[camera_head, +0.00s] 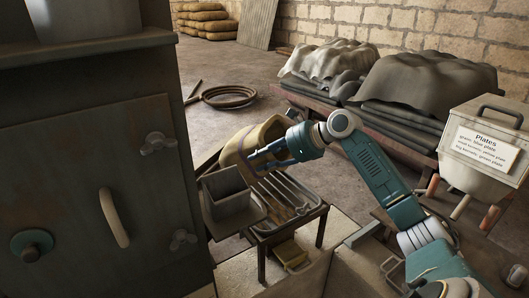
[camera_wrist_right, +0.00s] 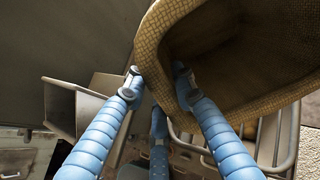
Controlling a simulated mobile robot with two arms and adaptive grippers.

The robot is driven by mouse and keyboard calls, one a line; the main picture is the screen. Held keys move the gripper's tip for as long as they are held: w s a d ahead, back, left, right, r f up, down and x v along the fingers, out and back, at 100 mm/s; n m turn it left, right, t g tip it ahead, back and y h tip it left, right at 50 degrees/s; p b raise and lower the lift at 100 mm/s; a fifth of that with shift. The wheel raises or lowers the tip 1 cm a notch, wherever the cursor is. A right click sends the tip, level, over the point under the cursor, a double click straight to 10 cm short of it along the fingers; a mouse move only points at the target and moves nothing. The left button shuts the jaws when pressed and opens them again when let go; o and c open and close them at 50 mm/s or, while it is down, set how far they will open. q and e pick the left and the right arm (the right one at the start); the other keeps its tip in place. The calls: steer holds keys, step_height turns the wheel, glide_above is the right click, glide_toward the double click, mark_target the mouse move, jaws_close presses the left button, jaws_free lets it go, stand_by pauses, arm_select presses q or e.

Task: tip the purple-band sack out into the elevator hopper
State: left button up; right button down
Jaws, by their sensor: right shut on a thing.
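A tan woven sack (camera_head: 245,146) is held above a metal rack, just behind the grey square hopper (camera_head: 230,190). No purple band can be made out on it. My right gripper (camera_head: 262,153) is shut on the sack's edge, its blue fingers reaching in from the right. In the right wrist view the fingers grip the rim of the sack (camera_wrist_right: 168,35); its open mouth faces the camera and its inside looks dark. The hopper (camera_wrist_right: 92,103) stands to the left there, apart from the sack. My left gripper is not in view.
The slatted metal rack (camera_head: 296,213) stands below the sack. A large dark metal cabinet (camera_head: 90,170) fills the left. A labelled Plates bin (camera_head: 485,150) stands at right. Covered stacks (camera_head: 425,90) lie on a low platform behind my arm. A coiled hose (camera_head: 228,96) lies on the floor.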

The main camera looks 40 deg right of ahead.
steer(key=g+h+p, duration=0.1)
steer(key=g+p, duration=0.1)
steer(key=w+r+g+h+p, duration=0.1)
steer(key=g+h+p, duration=0.1)
steer(key=g+p, duration=0.1)
steer(key=a+r+g+h+p, duration=0.1)
steer(key=g+p, duration=0.2)
steer(key=shift+w+h, duration=0.2)
steer(key=shift+h, duration=0.1)
steer(key=shift+d+f+g+h, duration=0.1)
steer(key=shift+f+g+h, duration=0.15)
steer(key=shift+g, duration=0.35)
steer(key=shift+s+r, duration=0.1)
steer(key=shift+d, duration=0.1)
